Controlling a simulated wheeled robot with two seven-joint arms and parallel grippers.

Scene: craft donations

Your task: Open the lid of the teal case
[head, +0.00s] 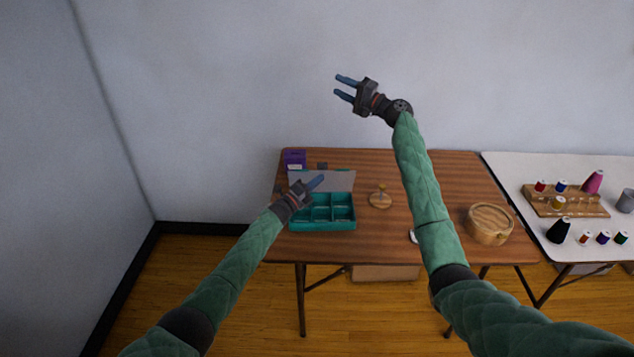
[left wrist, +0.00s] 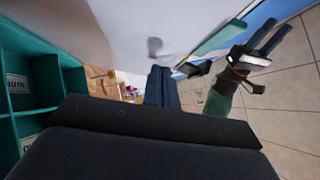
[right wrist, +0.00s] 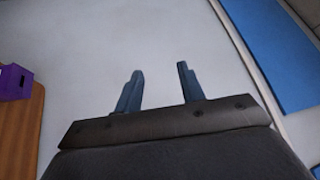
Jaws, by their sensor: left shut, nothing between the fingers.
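The teal case (head: 322,226) sits on the left part of the brown table, its compartments exposed from above. Its pale, see-through-looking lid (head: 342,181) is raised along the back edge. My left gripper (head: 319,182) is shut and empty, over the case and in front of the lid; whether it touches the lid I cannot tell. In the left wrist view, teal compartments (left wrist: 35,85) with small labels show at the left, beside the shut fingers (left wrist: 160,88). My right gripper (head: 342,87) is open and empty, high above the table's back; its fingers stand apart in the right wrist view (right wrist: 157,85).
A purple box (head: 294,158) stands behind the case. A wooden stand (head: 381,200) is right of it, and a round wooden box (head: 489,226) is farther right. A white table (head: 600,180) with thread spools adjoins. My right arm crosses over the brown table (head: 455,180).

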